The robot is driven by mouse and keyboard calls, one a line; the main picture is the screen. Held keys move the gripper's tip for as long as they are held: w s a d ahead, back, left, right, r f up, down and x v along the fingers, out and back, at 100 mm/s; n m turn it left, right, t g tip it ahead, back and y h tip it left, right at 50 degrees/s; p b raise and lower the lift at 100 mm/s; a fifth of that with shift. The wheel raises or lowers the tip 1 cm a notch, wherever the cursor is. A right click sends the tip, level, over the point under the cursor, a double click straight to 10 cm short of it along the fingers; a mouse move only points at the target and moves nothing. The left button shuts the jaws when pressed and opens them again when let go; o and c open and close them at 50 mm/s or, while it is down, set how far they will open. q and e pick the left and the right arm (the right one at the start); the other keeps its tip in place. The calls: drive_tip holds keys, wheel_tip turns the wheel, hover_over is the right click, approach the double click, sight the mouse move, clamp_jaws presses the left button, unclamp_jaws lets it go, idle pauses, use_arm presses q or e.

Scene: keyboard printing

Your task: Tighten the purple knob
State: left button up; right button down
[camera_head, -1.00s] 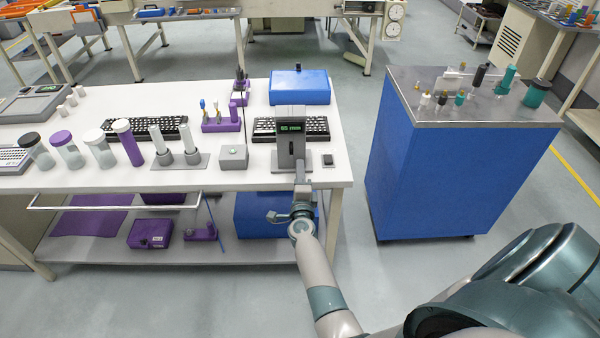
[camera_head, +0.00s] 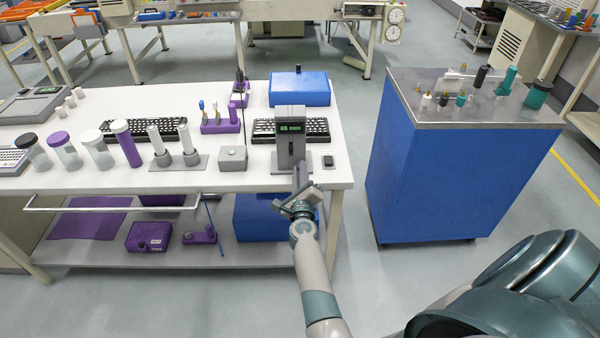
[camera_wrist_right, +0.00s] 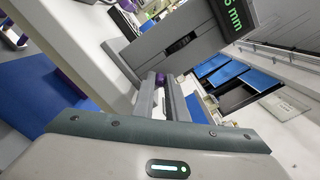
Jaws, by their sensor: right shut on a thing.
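A grey upright device (camera_head: 291,140) with a green-lit display stands at the front edge of the white table. The display reads about 65 mm. My right gripper (camera_head: 299,172) reaches it from the front, low on its near side. In the right wrist view the fingers of my right gripper (camera_wrist_right: 160,82) are close together, and a small part of the purple knob (camera_wrist_right: 160,77) shows between their tips. They are shut on the knob. The knob is hidden behind my gripper in the head view. My left gripper is not in view.
A black keyboard (camera_head: 263,131) lies behind the device, and a blue box (camera_head: 299,88) stands farther back. A grey block (camera_head: 233,158) stands to its left, a small dark item (camera_head: 328,161) to its right. A blue cabinet (camera_head: 440,185) stands across a floor gap.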

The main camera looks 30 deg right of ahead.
drive_tip(key=shift+f, duration=0.1)
drive_tip(key=c, duration=1.8)
unclamp_jaws()
drive_tip(key=shift+o, duration=0.2)
drive_tip(key=shift+r, duration=0.25)
drive_tip(key=shift+r+p, duration=0.85)
drive_tip(key=shift+p, duration=0.2)
wheel_tip(320, 180, up, 3)
drive_tip(key=p, duration=0.2)
drive_tip(key=shift+f+p, duration=0.15)
drive_tip(key=shift+p, duration=0.25)
drive_tip(key=s+d+r+p, duration=0.5)
drive_tip(key=s+p, duration=0.3)
drive_tip(key=s, duration=0.2)
drive_tip(key=shift+s+d+r, duration=0.15)
drive_tip(key=shift+s+r, duration=0.05)
drive_tip(key=shift+r, duration=0.4)
